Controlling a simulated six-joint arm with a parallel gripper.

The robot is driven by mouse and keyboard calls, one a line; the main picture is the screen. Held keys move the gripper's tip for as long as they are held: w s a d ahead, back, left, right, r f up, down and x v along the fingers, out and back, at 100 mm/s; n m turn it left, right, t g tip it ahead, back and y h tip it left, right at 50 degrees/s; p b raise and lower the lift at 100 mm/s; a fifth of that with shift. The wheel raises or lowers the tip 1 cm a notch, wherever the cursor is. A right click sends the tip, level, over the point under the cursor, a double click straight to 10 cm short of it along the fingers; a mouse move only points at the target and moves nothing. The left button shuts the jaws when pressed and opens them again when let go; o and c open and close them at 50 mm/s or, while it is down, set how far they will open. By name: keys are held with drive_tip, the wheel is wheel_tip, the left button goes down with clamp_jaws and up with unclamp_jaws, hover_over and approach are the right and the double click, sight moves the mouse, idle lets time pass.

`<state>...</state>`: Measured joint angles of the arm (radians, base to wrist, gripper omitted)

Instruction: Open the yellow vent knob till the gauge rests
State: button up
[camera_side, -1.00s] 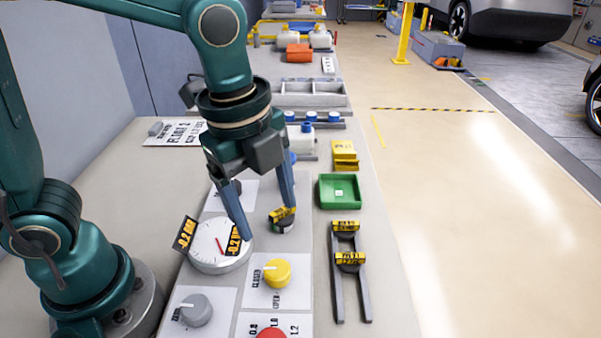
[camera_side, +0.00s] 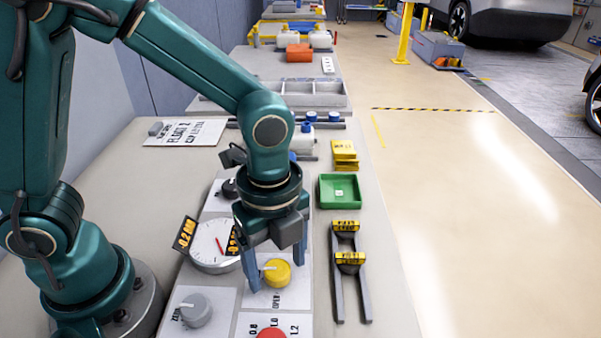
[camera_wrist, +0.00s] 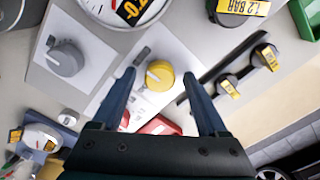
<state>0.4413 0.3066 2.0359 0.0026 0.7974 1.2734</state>
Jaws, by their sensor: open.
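The yellow vent knob (camera_side: 279,274) sits on a white plate, and its pale pointer mark faces left. The word OPEN shows below it. My gripper (camera_side: 277,271) is open above and around the knob, with one finger on each side. In the wrist view the yellow knob (camera_wrist: 160,78) lies between the spread fingers (camera_wrist: 158,73), with a gap on both sides. The round white gauge (camera_side: 207,245) stands left of the gripper with its red needle in view. A yellow-black tag reading -0.2 bar is at its left; another at its right is partly hidden by my gripper.
A grey knob (camera_side: 196,309) and a red knob (camera_side: 271,333) are close by at the front. A black knob (camera_side: 229,189) sits behind the gauge. A green tray (camera_side: 340,191) and a dark two-rail stand (camera_side: 350,268) with yellow tags are to the right.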

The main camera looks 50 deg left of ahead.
drive_tip(key=shift+c, duration=0.3)
clamp_jaws()
